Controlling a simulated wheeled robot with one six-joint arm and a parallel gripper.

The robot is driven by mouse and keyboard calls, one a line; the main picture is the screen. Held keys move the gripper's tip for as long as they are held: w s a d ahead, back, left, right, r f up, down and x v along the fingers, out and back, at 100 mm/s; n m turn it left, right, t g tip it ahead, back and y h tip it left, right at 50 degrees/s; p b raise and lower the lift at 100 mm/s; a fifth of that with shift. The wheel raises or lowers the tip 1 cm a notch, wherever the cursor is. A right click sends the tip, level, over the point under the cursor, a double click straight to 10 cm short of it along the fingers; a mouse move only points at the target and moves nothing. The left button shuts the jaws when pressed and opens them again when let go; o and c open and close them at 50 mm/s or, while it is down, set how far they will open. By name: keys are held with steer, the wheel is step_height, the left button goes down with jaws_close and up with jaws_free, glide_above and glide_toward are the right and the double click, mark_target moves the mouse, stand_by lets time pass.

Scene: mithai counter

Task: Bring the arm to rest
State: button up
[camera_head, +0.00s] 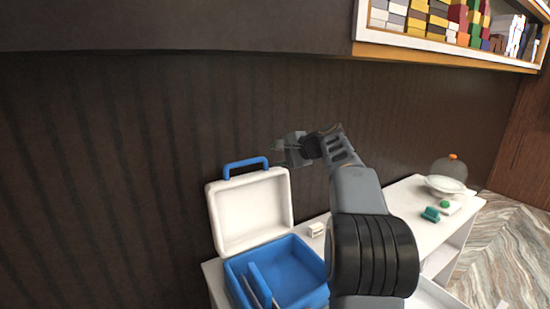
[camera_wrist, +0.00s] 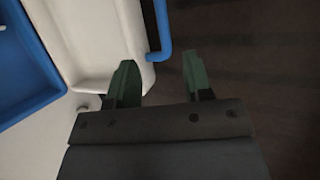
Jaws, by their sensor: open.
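My gripper (camera_head: 279,147) is raised in front of the dark ribbed wall, up and right of the open blue and white box. In the wrist view my gripper (camera_wrist: 159,84) has its two greenish fingers apart, with nothing seen between them but the box lid's edge, the blue handle and dark wall beyond. My arm rises from the lower right in the head view and hides part of the white counter.
The box's white lid (camera_head: 252,211) stands open with a blue handle (camera_head: 246,166); its blue base (camera_head: 288,272) sits on the counter (camera_head: 400,194). A glass dome (camera_head: 449,169), bowl (camera_head: 446,185) and teal item (camera_head: 431,214) are at right. A shelf of colored boxes (camera_head: 452,55) hangs above.

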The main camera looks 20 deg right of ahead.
stand_by(0.5)
steer(key=s+a+f+n+g+h, duration=0.1)
steer(key=s+f+n+g+h, duration=0.1)
steer(key=s+f, duration=0.35)
steer(key=s+a+f+n+g+h, duration=0.1)
steer(key=s+f+n+g, duration=0.15)
steer(key=f, duration=0.55)
steer(key=s+a+f+n+g+h, duration=0.1)
steer(key=s+a+f+n, duration=0.1)
steer(key=s, duration=0.5)
steer(key=s+a+f+n+h, duration=0.1)
steer(key=s+a+f+n, duration=0.2)
steer(key=s+a, duration=0.3)
steer(key=s+a+f+n+g+h, duration=0.1)
steer(key=s+a+n, duration=0.3)
steer(key=s, duration=0.4)
steer(key=shift+a+f+g+h, duration=0.4)
steer(key=shift+a+f, duration=0.2)
steer(key=shift+f, duration=0.25)
steer(key=shift+n, duration=0.25)
